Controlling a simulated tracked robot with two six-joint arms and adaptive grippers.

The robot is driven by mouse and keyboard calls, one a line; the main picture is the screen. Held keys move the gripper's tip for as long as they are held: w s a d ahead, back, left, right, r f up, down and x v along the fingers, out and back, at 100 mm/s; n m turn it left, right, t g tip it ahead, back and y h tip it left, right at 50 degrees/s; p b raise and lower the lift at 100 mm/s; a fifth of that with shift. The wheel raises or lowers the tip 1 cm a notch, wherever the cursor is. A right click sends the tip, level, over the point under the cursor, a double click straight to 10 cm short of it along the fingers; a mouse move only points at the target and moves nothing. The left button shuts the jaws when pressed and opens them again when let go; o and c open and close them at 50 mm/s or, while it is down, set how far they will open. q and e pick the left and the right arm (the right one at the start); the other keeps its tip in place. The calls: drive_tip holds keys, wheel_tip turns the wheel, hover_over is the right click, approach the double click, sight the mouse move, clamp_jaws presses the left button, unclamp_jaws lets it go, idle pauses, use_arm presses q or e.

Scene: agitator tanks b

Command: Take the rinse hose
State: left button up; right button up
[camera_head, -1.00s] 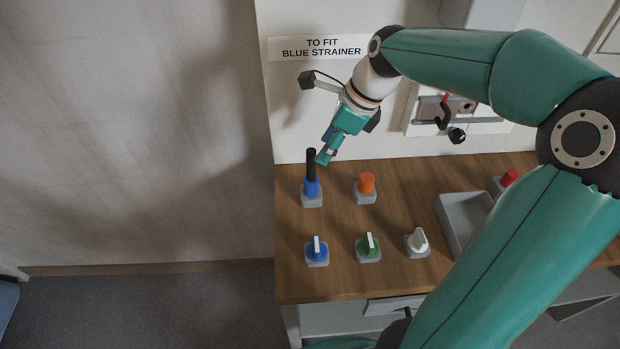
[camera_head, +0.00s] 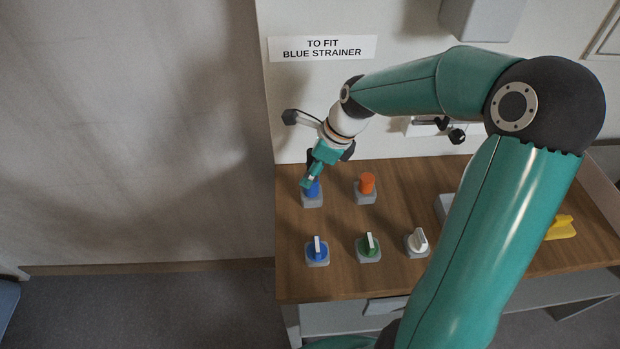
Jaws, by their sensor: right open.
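No hose line can be made out for certain. A blue piece with a black upright top (camera_head: 314,190) stands in a grey holder at the back left of the wooden bench; I cannot tell whether it is the rinse hose. My right gripper (camera_head: 307,182) is open and right at this piece, pointing down and left. It hides much of the black top, and I cannot tell whether the fingers are around it or in front of it. My left gripper is not in view.
An orange cylinder (camera_head: 367,183) stands in a holder to the right. A yellow object (camera_head: 561,228) lies at the right. A sign (camera_head: 322,48) reads "TO FIT BLUE STRAINER".

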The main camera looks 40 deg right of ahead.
clamp_jaws()
drive_tip(key=shift+r, duration=0.1)
wheel_tip(320, 180, up, 20)
drive_tip(key=p, duration=0.1)
idle(0.8)
drive_tip(key=c, duration=0.6)
unclamp_jaws()
clamp_jaws()
